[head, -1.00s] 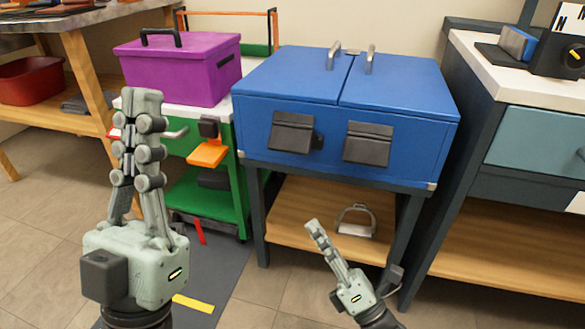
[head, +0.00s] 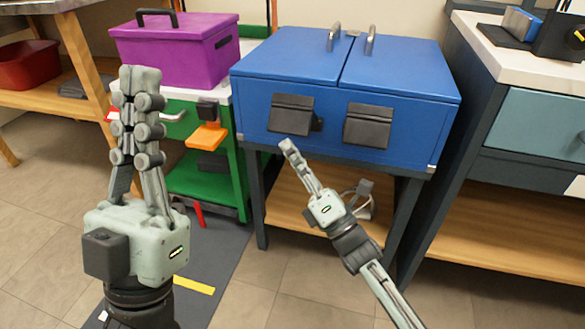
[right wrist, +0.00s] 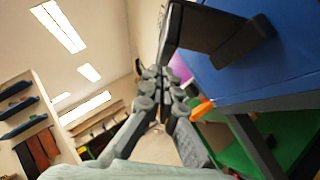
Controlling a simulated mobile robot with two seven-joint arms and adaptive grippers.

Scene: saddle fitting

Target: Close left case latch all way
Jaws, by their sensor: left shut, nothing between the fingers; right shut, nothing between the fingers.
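The blue case (head: 340,140) stands on a dark-framed stand, its two lids down. Its left latch (head: 291,115) is a dark grey flap on the front face; its lower edge seems to stand off the case, with a small dark part showing at its right. The right latch (head: 368,126) is a similar flap. My right gripper (head: 286,146) is shut and empty, its tip just below the left latch; I cannot tell if they touch. In the right wrist view the fingers (right wrist: 165,75) point up beside a dark latch flap (right wrist: 205,30). My left gripper (head: 139,75) is shut and empty, upright left of the case.
A purple toolbox (head: 175,50) sits on a green cart (head: 205,180) left of the case. An orange piece (head: 207,136) juts from the cart. A workbench (head: 535,120) stands close on the right. Floor in front is free.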

